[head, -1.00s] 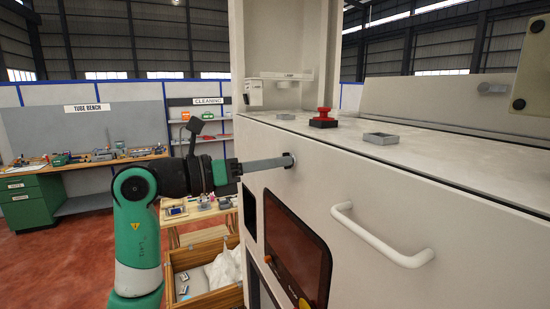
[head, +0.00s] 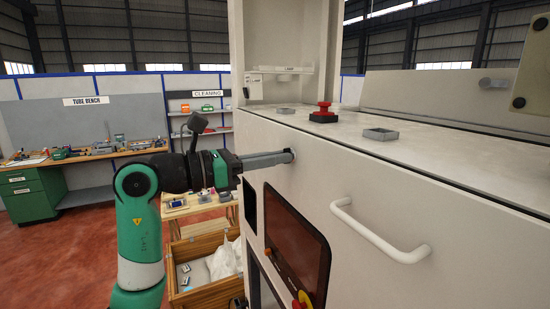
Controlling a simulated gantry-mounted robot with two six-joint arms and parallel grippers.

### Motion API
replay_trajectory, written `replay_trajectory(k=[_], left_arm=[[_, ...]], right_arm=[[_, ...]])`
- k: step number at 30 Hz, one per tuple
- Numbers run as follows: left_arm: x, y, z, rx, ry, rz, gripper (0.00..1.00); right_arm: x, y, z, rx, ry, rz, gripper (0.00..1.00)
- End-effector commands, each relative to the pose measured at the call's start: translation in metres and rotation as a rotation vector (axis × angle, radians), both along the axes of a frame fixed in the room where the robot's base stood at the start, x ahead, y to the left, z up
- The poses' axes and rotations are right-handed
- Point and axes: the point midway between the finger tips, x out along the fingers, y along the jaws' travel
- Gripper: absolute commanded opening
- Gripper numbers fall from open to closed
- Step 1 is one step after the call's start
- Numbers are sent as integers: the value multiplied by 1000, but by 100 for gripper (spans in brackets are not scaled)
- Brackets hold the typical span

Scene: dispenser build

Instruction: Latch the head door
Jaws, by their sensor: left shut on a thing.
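The machine's pale front panel (head: 330,176), with a white bar handle (head: 380,232), looks like the head door and appears flush with the machine's front. A small grey round latch knob (head: 291,154) is at the panel's upper left. My left gripper (head: 286,157) reaches in from the left, and its long grey fingers are shut on this knob. The fingertips partly hide the knob, so its exact turn is hard to tell. My right gripper does not show.
A red emergency button (head: 323,113) and small grey square trays (head: 380,134) sit on the machine top. A dark screen (head: 295,245) is below the knob. A wooden crate (head: 203,296) stands low behind my left arm. The tube bench (head: 100,160) is far left.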

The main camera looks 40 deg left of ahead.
Motion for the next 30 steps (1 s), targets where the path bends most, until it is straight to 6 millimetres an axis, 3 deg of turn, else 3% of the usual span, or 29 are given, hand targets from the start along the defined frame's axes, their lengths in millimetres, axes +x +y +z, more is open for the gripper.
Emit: replay_trajectory(k=[2, 3, 7, 19, 30], left_arm=[[0, 0, 1, 1, -3, 0, 0], [0, 0, 1, 1, -3, 0, 13], [0, 0, 1, 1, -1, 0, 37], [-8, 3, -1, -1, -2, 1, 38], [-84, 30, -2, 3, -3, 6, 38]], right_arm=[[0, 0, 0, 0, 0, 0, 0], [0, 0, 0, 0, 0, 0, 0], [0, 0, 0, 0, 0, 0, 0], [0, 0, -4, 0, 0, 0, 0], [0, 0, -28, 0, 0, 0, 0]])
